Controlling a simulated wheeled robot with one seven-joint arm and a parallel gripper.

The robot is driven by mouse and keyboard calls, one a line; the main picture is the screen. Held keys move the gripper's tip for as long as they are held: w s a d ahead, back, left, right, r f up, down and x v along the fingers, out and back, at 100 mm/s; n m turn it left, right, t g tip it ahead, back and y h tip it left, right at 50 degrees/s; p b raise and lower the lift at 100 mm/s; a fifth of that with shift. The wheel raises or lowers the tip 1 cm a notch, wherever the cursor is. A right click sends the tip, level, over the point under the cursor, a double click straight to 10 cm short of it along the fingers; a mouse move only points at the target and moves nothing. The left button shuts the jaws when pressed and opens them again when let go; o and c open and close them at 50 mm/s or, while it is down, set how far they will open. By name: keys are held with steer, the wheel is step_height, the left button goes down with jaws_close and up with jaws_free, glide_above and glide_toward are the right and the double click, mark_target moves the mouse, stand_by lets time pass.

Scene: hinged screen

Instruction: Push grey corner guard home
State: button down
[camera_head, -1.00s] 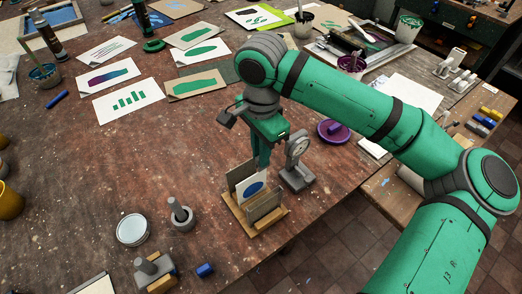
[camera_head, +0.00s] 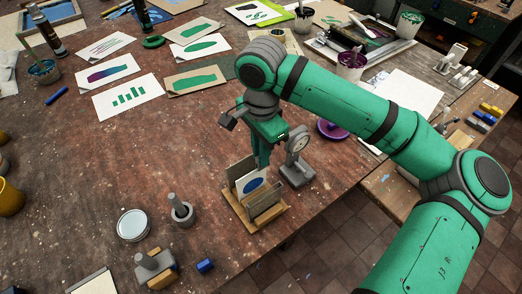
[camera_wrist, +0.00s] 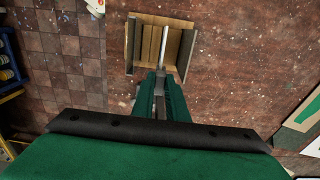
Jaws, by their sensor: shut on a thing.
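A small wooden stand (camera_head: 270,222) with two upright side panels is on the table near its front edge. A white card with a blue oval (camera_head: 251,186) stands in it between the panels and looks tilted. In the wrist view the card's white edge (camera_wrist: 165,45) shows between the stand's walls (camera_wrist: 148,20). My gripper (camera_head: 263,160) points down at the card's far side. In the wrist view my gripper (camera_wrist: 160,76) is shut on a narrow grey piece, apparently the grey corner guard (camera_wrist: 159,88), in line with the card. Its contact with the card is unclear.
A grey dial gauge (camera_head: 297,165) stands close to the right of my gripper. A grey pot with a pestle-like rod (camera_head: 181,211), a round tin (camera_head: 133,225) and a blue block (camera_head: 205,266) are at the left front.

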steer(key=shift+f, duration=1.1)
stand_by(0.3)
steer(key=c, duration=1.7)
jaws_free()
steer(key=shift+o, duration=0.2)
steer(key=shift+r, duration=3.5)
